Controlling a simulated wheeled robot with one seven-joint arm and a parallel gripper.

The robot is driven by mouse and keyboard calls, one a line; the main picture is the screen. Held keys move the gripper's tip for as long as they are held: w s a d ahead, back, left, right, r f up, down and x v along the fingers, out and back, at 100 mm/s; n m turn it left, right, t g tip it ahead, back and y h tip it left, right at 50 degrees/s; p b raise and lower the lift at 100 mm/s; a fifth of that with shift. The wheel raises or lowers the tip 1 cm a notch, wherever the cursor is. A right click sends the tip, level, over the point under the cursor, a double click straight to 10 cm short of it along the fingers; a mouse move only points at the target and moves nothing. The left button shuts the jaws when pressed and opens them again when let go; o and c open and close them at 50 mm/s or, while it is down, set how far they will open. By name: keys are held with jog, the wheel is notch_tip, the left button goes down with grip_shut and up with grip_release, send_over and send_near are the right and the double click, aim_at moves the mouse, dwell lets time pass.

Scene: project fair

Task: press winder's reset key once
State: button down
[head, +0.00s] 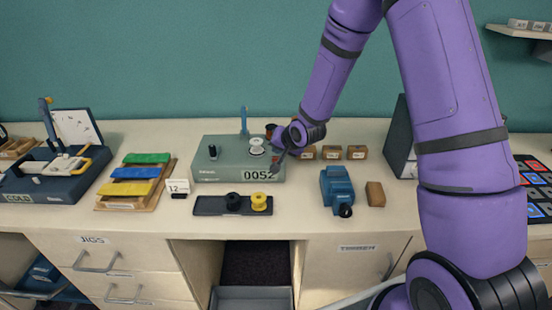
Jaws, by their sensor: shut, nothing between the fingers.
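The winder (225,160) is a grey-green box on the bench, with a black knob at its left, a white spool (256,146) on top and a blue post behind. Its front counter (258,174) reads 0052. My gripper (276,162) is shut and empty, reaching in from the right over the winder's right end, with its tips pointing down close to the top. A small reddish part shows beside the tips, too small to name. I cannot make out the reset key for certain, or whether the tips touch anything; the gripper hides part of that corner.
A dark tray (207,206) with a black and a yellow spool lies in front of the winder. A blue device (337,189) and a brown block (375,194) stand to the right. Small labelled boxes (331,153) stand behind. Coloured strips (141,173) lie on a wooden rack at left.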

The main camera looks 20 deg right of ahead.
aim_at(278, 158)
dwell(0.5)
jog(key=shift+f, duration=0.4)
jog(key=shift+f, duration=0.45)
dwell(0.6)
jog(key=shift+r, duration=0.15)
dwell(0.3)
jog(key=shift+r, duration=0.75)
jog(key=shift+r, duration=2.5)
